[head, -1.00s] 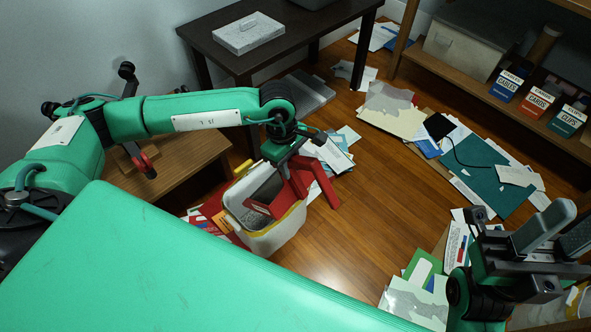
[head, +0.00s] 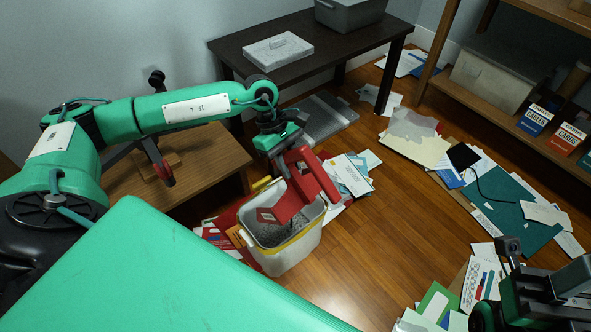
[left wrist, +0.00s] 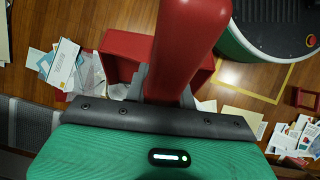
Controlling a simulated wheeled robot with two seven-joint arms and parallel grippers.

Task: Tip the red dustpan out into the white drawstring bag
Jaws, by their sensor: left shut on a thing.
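The red dustpan (head: 290,204) is tilted, its pan low over the mouth of the white drawstring bag (head: 285,262). The bag stands upright and open on the floor with a yellow band around its rim. Grey shredded matter (head: 270,234) shows inside, below the pan. My left gripper (head: 287,160) is shut on the dustpan above the bag. In the left wrist view the dustpan's handle (left wrist: 188,45) hides much of the pan, and the bag cannot be made out. My right gripper (head: 512,250) is partly in view at the lower right; its jaws are unclear.
Papers and folders (head: 352,172) lie beside and behind the bag. A dark table (head: 345,48) stands behind and a low wooden table (head: 205,160) to the left. A shelf (head: 487,102) stands at the right. Bare floor (head: 375,240) is free right of the bag.

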